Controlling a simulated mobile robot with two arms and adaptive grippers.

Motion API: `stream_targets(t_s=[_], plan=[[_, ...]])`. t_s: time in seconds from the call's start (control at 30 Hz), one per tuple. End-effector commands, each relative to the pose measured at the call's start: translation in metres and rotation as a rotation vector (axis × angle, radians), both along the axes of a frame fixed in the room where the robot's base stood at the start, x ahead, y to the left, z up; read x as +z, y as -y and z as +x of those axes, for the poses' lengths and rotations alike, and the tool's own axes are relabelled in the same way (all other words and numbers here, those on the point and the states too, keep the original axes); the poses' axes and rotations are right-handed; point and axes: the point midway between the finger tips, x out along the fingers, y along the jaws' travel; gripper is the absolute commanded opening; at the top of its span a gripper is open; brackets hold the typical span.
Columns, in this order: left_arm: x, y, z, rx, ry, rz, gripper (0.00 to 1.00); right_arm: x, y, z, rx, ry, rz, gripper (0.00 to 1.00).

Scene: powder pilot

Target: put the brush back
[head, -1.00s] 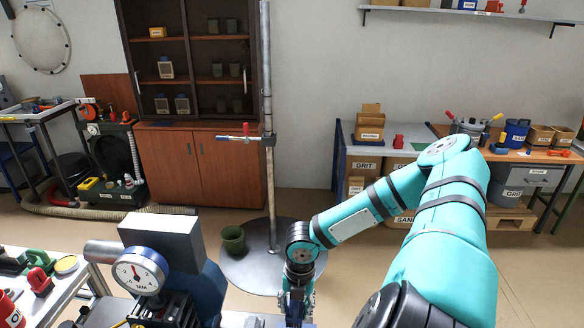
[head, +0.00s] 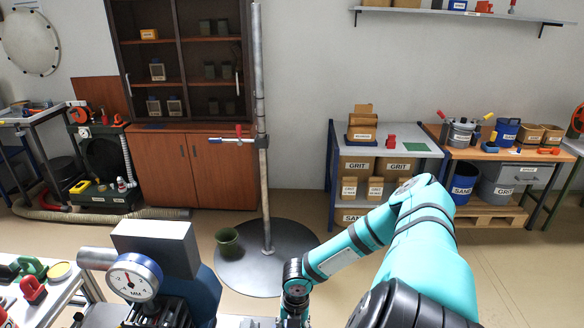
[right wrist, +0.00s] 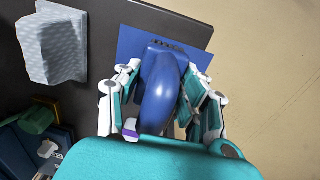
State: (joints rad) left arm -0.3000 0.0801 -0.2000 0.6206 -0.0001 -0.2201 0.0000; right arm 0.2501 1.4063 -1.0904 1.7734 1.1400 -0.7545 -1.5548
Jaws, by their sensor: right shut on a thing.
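In the right wrist view my right gripper (right wrist: 160,95) is shut on a smooth, curved blue object (right wrist: 160,88), which I take to be the brush. The fingers lie on both sides of it. Its far end is over a flat blue square mat (right wrist: 136,42) on a dark surface. I cannot tell whether it touches the mat. No bristles can be made out clearly. In the head view my right arm reaches down to the bottom edge, where the gripper is cut off. My left gripper is not in view.
A pale grey block (right wrist: 55,48) stands left of the mat in the right wrist view. In the head view a dial gauge (head: 132,279) is at the lower left.

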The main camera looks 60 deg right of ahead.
Motion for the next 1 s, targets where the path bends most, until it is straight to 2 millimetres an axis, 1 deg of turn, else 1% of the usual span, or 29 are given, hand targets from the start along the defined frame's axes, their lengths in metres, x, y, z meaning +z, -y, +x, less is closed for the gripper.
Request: stream_targets(t_s=[0.1,0.13,0.27,0.3,0.53,0.67,0.77,1.0], plan=[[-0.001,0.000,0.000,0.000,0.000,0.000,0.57,-0.003,0.000,0.000,0.000,0.000,0.000,0.05],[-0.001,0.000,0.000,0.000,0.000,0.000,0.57,-0.002,0.000,0.000,0.000,0.000,0.000,0.44],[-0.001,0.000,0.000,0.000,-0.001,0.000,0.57,-0.002,0.000,0.000,0.000,0.000,0.000,0.61],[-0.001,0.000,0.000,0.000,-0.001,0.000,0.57,-0.002,0.000,0.000,0.000,0.000,0.000,0.63],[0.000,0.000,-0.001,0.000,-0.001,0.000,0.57,-0.001,0.000,0.000,0.000,0.000,0.000,0.63],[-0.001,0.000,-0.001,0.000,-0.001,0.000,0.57,0.006,0.001,0.000,0.000,0.002,-0.001,0.63],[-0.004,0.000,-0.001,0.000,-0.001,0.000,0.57,0.021,0.002,0.000,0.001,0.004,-0.003,0.63],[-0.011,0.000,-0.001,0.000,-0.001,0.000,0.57,0.073,0.003,-0.003,0.002,0.003,-0.004,0.63]])
